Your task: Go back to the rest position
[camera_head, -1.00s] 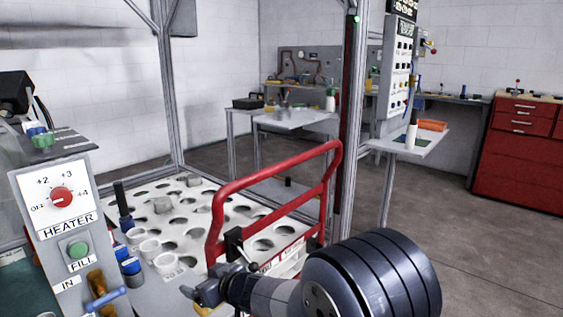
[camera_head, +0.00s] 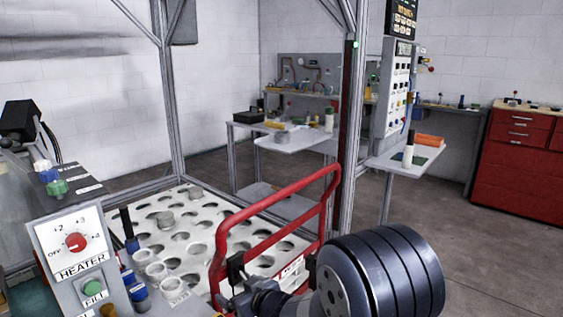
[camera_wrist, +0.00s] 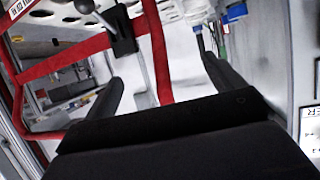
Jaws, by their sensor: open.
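My gripper (camera_head: 238,296) is low in the middle of the head view, close to the lower left part of the red tubular frame (camera_head: 268,203). My dark arm covers the space to its right. In the wrist view my gripper (camera_wrist: 165,88) shows two dark fingers spread apart, with no object between them that I can make out as held. The red frame (camera_wrist: 70,58) and a black clamp with a lever (camera_wrist: 122,38) appear beyond the fingers. I cannot tell whether the fingers touch the frame.
A white plate with round holes (camera_head: 205,212) lies behind the red frame. A heater panel (camera_head: 73,243) stands at left, with white cups (camera_head: 150,263) beside it. Metal posts (camera_head: 170,100) rise around the plate. Open floor (camera_head: 450,245) lies at right, before a red cabinet (camera_head: 515,165).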

